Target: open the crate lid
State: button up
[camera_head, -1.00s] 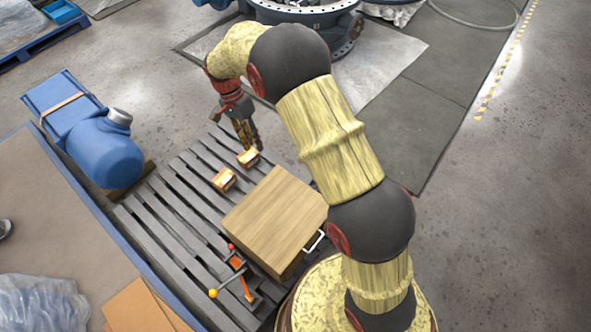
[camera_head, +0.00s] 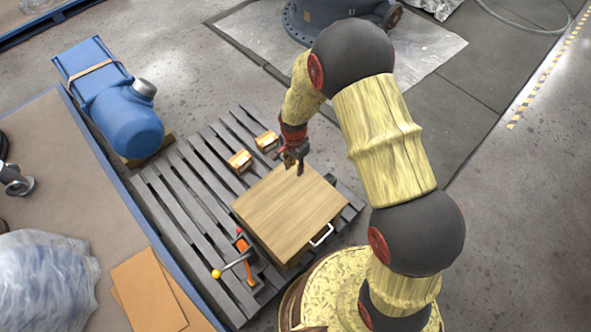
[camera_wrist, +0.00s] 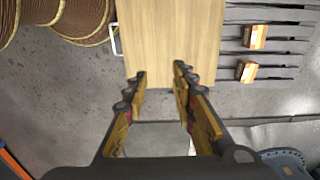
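The wooden crate (camera_head: 285,215) sits on the slatted pallet with its flat lid closed. A white handle (camera_head: 321,236) is on its side nearest my base. In the wrist view the lid (camera_wrist: 172,35) fills the upper middle, and the handle (camera_wrist: 115,40) is at its left edge. My gripper (camera_head: 294,170) is over the far edge of the lid in the head view. In the wrist view my gripper (camera_wrist: 158,80) has its two fingers spread apart, with nothing between them. I cannot tell whether the fingertips touch the lid.
Two small boxes (camera_head: 239,161) (camera_head: 266,141) lie on the grey pallet (camera_head: 178,200) beyond the crate. A blue motor (camera_head: 125,122) is further left. Open floor lies to the right.

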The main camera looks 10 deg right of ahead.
jog(key=shift+f, duration=1.35)
jog(key=shift+c, duration=1)
grip_shut()
jog(key=shift+c, duration=2.2)
grip_release()
jog(key=o, duration=0.6)
jog(key=shift+o, duration=0.2)
jog(key=shift+r, duration=0.15)
notch_tip(320, 180, up, 12)
